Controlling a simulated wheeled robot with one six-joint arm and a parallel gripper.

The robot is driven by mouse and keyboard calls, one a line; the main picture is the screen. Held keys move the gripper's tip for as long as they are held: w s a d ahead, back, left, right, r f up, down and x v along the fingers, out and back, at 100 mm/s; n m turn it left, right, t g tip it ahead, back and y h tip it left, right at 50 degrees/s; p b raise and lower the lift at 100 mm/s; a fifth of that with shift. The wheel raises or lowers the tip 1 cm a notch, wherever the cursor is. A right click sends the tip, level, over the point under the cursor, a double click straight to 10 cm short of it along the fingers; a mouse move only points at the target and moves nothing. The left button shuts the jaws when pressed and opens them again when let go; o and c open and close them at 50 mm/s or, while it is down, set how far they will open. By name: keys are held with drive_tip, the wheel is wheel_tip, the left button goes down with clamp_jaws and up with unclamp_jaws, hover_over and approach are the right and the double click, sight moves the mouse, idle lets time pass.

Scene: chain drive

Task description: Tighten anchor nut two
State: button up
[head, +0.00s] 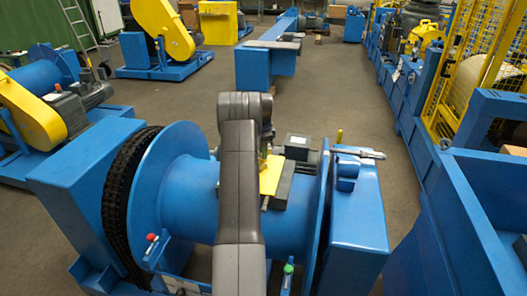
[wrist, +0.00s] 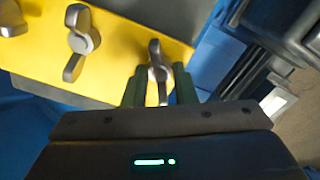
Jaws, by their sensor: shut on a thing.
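A yellow plate (wrist: 115,75) carries several grey wing nuts in the wrist view. One wing nut (wrist: 155,60) sits between the two dark green fingers of my gripper (wrist: 159,92), which is shut on it. A second wing nut (wrist: 82,42) stands to its left, and a third (wrist: 10,18) is cut off at the picture's left edge. No number shows to tell which is anchor nut two. In the head view the yellow plate (head: 270,176) lies on top of the blue drum assembly; my grey arm hides my gripper and the nuts there.
The blue drum (head: 190,198) has a dark chain (head: 125,190) at its left end and a blue housing (head: 358,205) at its right. A silver tool-like rod (head: 358,152) lies on that housing. A yellow fence (head: 490,75) stands at the right. Open floor lies behind the drum.

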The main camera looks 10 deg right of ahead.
drive_tip(key=m, duration=0.5)
drive_tip(key=shift+w+r, duration=0.15)
drive_tip(key=shift+r, duration=0.1)
drive_tip(key=shift+m, duration=0.4)
idle(1.6)
drive_tip(key=o, duration=0.6)
drive_tip(key=shift+f, duration=0.15)
drive_tip(key=shift+o, duration=0.2)
wheel_tip(320, 180, up, 14)
drive_tip(key=shift+b, duration=0.4)
